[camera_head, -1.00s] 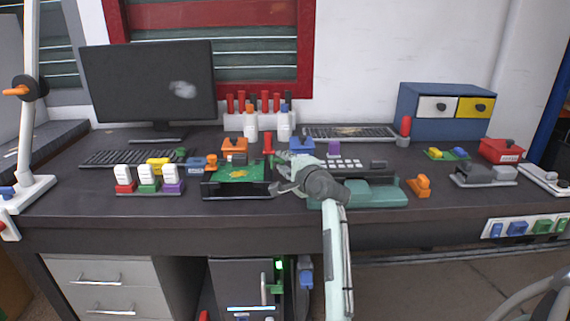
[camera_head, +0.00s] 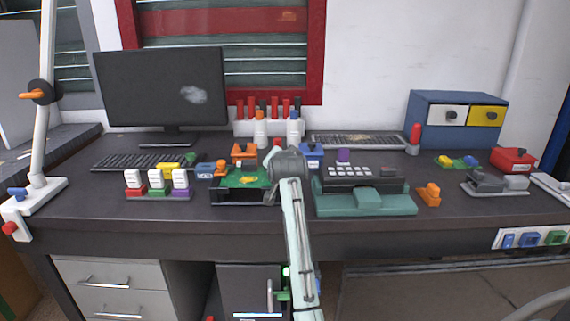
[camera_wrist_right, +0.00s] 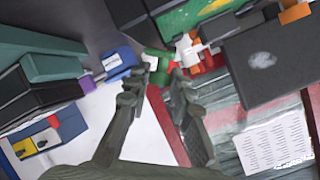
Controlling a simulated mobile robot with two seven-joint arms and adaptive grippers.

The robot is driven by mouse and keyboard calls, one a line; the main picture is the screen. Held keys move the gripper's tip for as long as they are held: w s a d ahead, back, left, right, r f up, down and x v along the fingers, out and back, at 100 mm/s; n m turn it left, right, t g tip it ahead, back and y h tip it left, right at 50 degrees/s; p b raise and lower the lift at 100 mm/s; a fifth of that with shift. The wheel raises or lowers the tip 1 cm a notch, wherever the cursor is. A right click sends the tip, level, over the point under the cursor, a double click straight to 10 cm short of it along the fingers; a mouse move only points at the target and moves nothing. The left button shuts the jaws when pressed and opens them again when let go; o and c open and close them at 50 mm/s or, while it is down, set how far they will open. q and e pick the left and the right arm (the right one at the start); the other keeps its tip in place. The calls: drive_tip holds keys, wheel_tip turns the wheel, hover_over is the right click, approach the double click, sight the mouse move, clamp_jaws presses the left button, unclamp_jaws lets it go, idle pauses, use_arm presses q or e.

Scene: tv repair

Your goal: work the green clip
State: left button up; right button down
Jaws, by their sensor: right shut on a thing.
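My right gripper (camera_wrist_right: 166,72) is closed on a green part, which looks like the green clip (camera_wrist_right: 158,60), between its fingertips in the right wrist view. The fingers hide part of it. In the head view my right wrist (camera_head: 289,163) is beside the right end of a black tray (camera_head: 235,197) holding a green circuit board (camera_head: 226,180). There my fingertips and the green part are hidden behind the wrist. I cannot tell whether the part touches the tray or board. My left gripper is not in view.
A desk phone on a teal base (camera_head: 365,204) stands close to the right of my arm. An orange block (camera_head: 239,151) and a blue block (camera_head: 311,158) stand behind the tray. The monitor (camera_head: 160,90) is behind, left. The front desk strip (camera_head: 400,222) is clear.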

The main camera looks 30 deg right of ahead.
drive_tip(key=shift+w+a+n+g+h, duration=0.4)
drive_tip(key=shift+a+n+h, duration=0.25)
drive_tip(key=shift+n, duration=0.55)
drive_tip(key=shift+w+a+f+n+g+h, duration=0.1)
drive_tip(key=shift+w+a+n+g+h, duration=0.1)
drive_tip(key=shift+n+h, duration=0.3)
drive_tip(key=shift+w+a+f+n+g+h, duration=0.1)
drive_tip(key=shift+a+n+g+h, duration=0.1)
drive_tip(key=shift+n+h, duration=0.3)
drive_tip(key=c, duration=1.3)
unclamp_jaws()
drive_tip(key=shift+f, duration=0.15)
drive_tip(key=shift+v, duration=3.75)
